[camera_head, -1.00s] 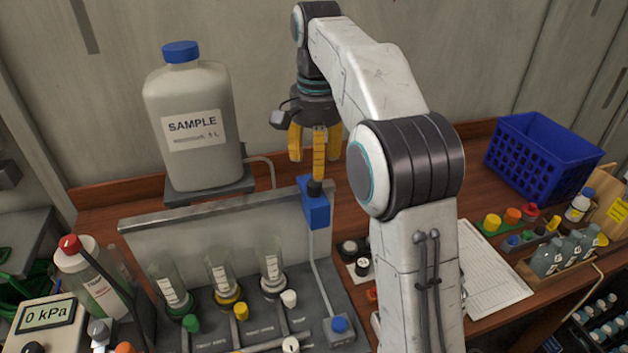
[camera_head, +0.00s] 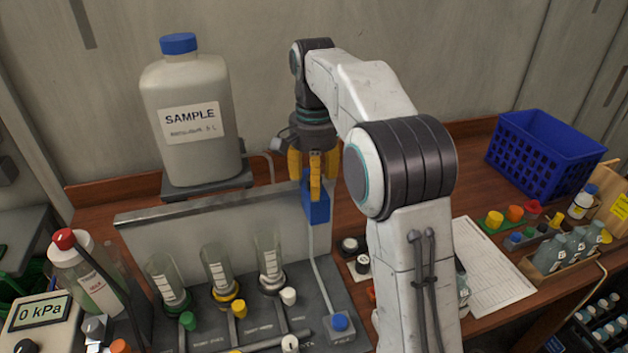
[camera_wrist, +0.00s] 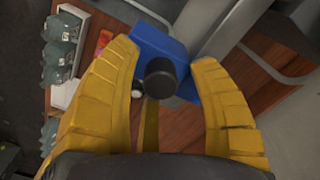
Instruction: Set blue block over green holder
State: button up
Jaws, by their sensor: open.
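The blue block (camera_head: 317,208) sits at the right end of the upright grey panel, with a black knob on top. It also shows in the wrist view (camera_wrist: 148,42), where its black knob (camera_wrist: 160,77) lies between my fingers. My gripper (camera_head: 313,188) points down with its yellow fingers around the knob; in the wrist view the fingers (camera_wrist: 165,62) are spread, with a gap on each side of the knob. At the rack's left, a clear tube stands in a green-ringed holder (camera_head: 176,308) with a green knob (camera_head: 188,321) in front.
Tubes with yellow (camera_head: 227,297) and dark rings stand beside the green one. The SAMPLE jug (camera_head: 190,110) stands behind the panel (camera_head: 220,225). A blue basket (camera_head: 540,155), paper sheet (camera_head: 490,270) and small bottles (camera_head: 560,250) lie right of my arm.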

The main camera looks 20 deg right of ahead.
dwell(0.3)
jog(key=shift+f, duration=0.1)
grip_shut()
